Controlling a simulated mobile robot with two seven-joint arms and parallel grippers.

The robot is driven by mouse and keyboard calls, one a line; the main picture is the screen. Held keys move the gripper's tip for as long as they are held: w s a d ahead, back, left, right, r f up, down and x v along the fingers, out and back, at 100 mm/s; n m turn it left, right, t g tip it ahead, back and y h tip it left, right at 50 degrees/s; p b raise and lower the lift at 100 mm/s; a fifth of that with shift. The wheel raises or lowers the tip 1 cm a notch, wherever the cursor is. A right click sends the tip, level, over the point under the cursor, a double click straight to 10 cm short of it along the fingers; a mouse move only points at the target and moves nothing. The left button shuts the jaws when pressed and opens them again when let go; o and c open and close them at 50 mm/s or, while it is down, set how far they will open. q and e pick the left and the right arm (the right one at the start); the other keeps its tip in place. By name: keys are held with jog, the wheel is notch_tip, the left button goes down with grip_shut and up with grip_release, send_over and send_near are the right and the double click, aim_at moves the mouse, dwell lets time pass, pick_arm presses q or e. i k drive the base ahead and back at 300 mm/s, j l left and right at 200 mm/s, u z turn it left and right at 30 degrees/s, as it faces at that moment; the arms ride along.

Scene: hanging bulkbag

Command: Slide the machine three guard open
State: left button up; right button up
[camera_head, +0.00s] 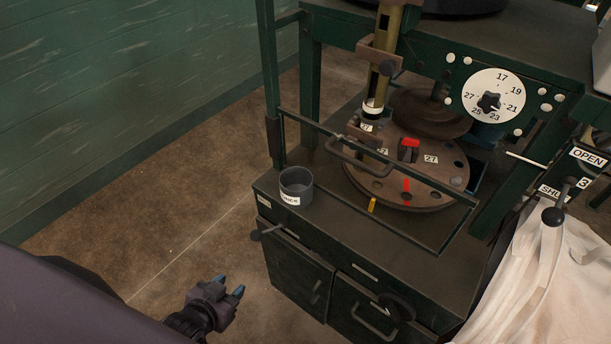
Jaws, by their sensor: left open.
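The machine guard (440,185) is a low dark green frame standing across the front of the round turntable (440,195). A bent metal handle (358,166) sticks out from the guard's upper bar. The guard appears to be down, in front of the turntable, but I cannot tell its exact slide position. My left gripper (228,285) is open and empty. It is low over the floor, left of the cabinet and well apart from the guard. My right gripper is out of view.
A dark grey cup (296,186) stands on the cabinet's left corner. The cabinet (296,275) has handles and knobs jutting from its front. A numbered dial (494,96) is at upper right. A white bag (545,275) hangs at right by a lever with OPEN (588,158) signage. Floor at left is clear.

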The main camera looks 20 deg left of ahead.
aim_at(276, 132)
jog(key=u, duration=0.25)
jog(key=k+j+u, duration=0.35)
jog(key=j+u, duration=0.2)
jog(key=k+j+u, duration=0.1)
jog(key=j+u, duration=0.15)
jog(key=j, duration=0.15)
